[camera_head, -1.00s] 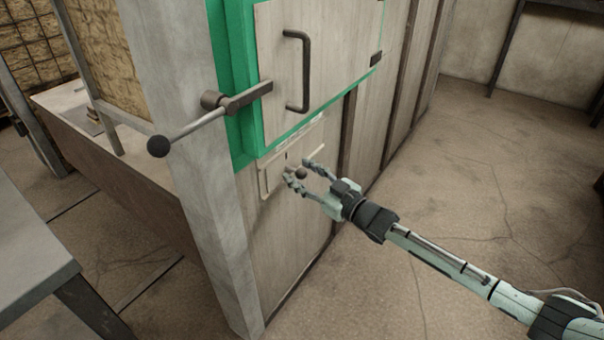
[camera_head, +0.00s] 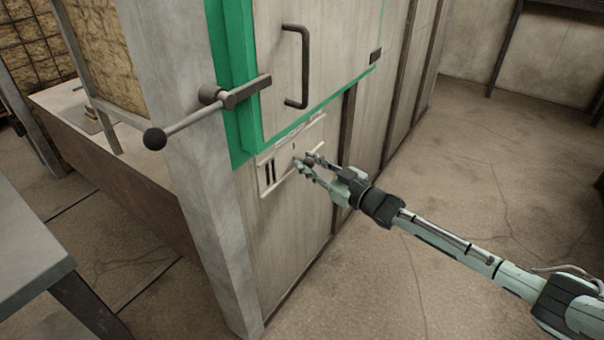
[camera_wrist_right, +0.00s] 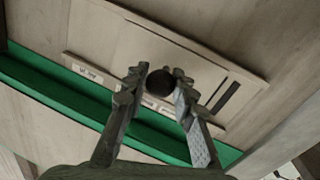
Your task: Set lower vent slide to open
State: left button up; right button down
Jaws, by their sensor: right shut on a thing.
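The lower vent slide (camera_head: 279,165) is a pale plate in a frame on the wooden wall, below the green-framed door. Dark slots (camera_head: 269,173) show at its left end. In the right wrist view a dark slot (camera_wrist_right: 226,96) shows to the right of the knob. The slide's round dark knob (camera_wrist_right: 160,82) sits between the fingers of my right gripper (camera_wrist_right: 159,88). In the head view my right gripper (camera_head: 306,164) is at the slide's right part, shut on the knob, which is partly hidden by the fingers. My left gripper is not in view.
Above the vent is a door with a dark handle (camera_head: 297,66) and green frame (camera_head: 236,100). A latch lever with a black ball (camera_head: 154,139) sticks out to the left. A grey table (camera_head: 30,235) stands at the left. The floor at right is clear.

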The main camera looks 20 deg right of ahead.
aim_at(306, 146)
jog(key=w+d, duration=0.1)
jog(key=w+d+b, duration=0.1)
jog(key=d, duration=0.1)
jog(key=shift+w+d, duration=0.25)
jog(key=shift+w, duration=0.15)
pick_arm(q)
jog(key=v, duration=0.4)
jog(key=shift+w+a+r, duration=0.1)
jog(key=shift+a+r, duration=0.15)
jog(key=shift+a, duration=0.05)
pick_arm(e)
jog(key=shift+d+r, duration=0.1)
jog(key=shift+d, duration=0.1)
jog(key=shift+w, duration=0.1)
jog(key=c, duration=1.2)
grip_release()
jog(key=shift+s+d, duration=0.1)
jog(key=shift+s, duration=0.2)
jog(key=v, duration=1.1)
jog(key=shift+s+d, duration=0.1)
jog(key=shift+s, duration=0.1)
